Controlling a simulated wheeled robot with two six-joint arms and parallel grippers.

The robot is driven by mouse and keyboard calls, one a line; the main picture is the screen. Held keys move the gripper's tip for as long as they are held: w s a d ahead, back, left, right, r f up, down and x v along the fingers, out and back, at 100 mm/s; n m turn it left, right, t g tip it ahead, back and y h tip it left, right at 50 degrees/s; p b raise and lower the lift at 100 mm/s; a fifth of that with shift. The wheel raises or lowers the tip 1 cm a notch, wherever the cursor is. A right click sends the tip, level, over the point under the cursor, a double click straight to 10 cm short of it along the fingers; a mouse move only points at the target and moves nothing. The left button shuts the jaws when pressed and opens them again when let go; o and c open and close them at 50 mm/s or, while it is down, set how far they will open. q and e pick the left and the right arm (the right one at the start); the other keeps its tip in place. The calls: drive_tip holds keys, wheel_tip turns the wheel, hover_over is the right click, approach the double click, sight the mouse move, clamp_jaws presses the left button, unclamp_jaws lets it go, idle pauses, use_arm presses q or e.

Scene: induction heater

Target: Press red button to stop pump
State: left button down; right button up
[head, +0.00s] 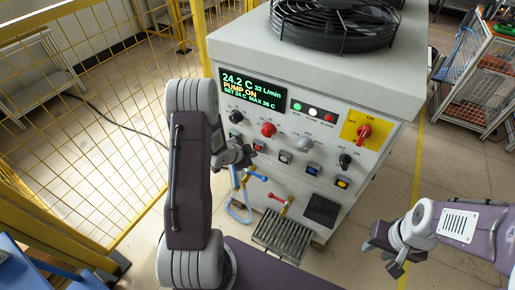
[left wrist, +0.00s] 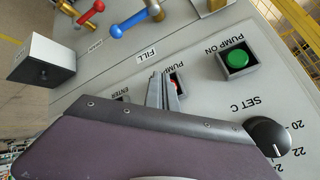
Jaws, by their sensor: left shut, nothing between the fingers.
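The red pump button (left wrist: 174,84) shows in the left wrist view as a small red patch in a dark square frame, mostly hidden behind the fingers of my left gripper (left wrist: 166,92). That gripper is shut and empty, its tips right at the button. I cannot tell whether they touch it. In the head view the left gripper (head: 245,153) is at the panel's left side, hiding part of the button row. The display (head: 248,88) reads PUMP ON. The green PUMP ON button (left wrist: 236,60) is beside the red one. My right gripper (head: 382,248) is right of the machine, away from the panel.
A red mushroom knob (head: 268,130) and a black knob (head: 236,117) sit above the button row. Blue (head: 257,176) and red (head: 278,198) valve handles stick out below. A yellow mesh fence (head: 95,90) stands at the left.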

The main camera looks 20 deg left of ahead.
use_arm(q)
drive_tip(key=shift+w, duration=0.2)
drive_tip(key=shift+w, duration=0.25)
drive_tip(key=shift+w, duration=0.5)
idle(1.1)
drive_tip(key=shift+s, duration=0.85)
drive_tip(key=s, duration=0.5)
drive_tip(key=shift+a+b, duration=0.2)
drive_tip(key=shift+b, duration=0.2)
